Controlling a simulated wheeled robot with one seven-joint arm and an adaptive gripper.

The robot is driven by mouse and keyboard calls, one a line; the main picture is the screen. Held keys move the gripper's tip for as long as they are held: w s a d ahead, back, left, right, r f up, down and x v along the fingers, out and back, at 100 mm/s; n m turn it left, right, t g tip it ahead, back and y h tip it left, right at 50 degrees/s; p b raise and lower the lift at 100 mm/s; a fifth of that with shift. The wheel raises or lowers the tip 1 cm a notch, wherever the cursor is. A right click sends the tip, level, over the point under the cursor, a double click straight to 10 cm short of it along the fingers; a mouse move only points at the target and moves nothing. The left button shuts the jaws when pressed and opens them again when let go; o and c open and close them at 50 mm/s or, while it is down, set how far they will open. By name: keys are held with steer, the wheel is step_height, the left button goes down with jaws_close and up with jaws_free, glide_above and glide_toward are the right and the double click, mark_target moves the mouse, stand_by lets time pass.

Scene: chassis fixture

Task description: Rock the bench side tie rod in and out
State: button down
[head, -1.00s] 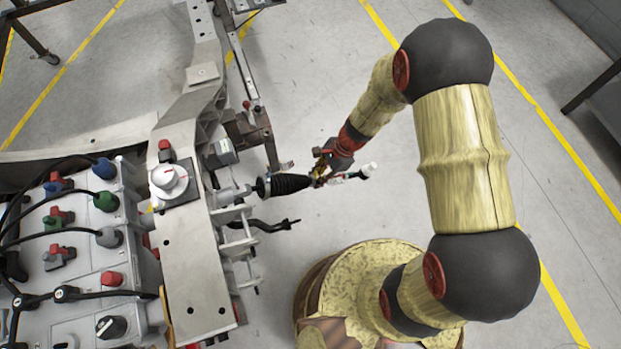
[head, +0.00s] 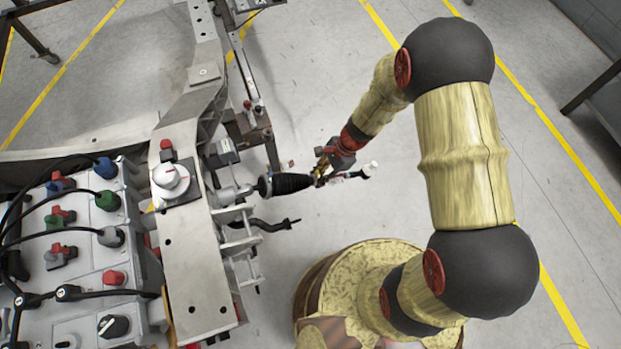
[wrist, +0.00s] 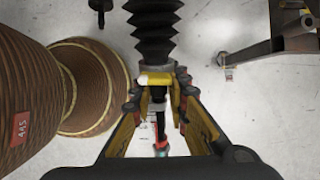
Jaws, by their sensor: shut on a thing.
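The tie rod (head: 355,174) sticks out to the right from the chassis fixture, with a black ribbed boot (head: 287,184) at its inner end and a pale joint at its outer end. My gripper (head: 321,176) is shut on the tie rod just outside the boot. In the wrist view the boot (wrist: 155,32) lies straight ahead of the fingers (wrist: 158,88), and the rod (wrist: 160,125) runs back between them. The fingers hide part of the rod.
The grey chassis rail (head: 197,255) and a bench of knobs and cables (head: 85,240) stand at left. A second dark rod (head: 265,225) juts out below the boot. Open floor (head: 330,100) lies above the tie rod.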

steer(key=shift+s+a+f, duration=0.2)
steer(key=shift+s+a, duration=0.25)
steer(key=shift+s, duration=0.25)
stand_by(3.1)
steer(key=shift+w+d+p, duration=0.1)
steer(key=shift+d+p, duration=0.2)
steer(key=shift+d, duration=0.05)
stand_by(0.5)
steer(key=c, duration=2)
jaws_free()
steer(key=o, duration=0.3)
steer(key=shift+w+r, duration=0.1)
steer(key=shift+w, duration=0.1)
steer(key=shift+w, duration=0.15)
steer(key=shift+r, duration=0.1)
steer(key=shift+p+v, duration=3.3)
steer(key=shift+v, duration=0.65)
steer(key=shift+w, duration=0.1)
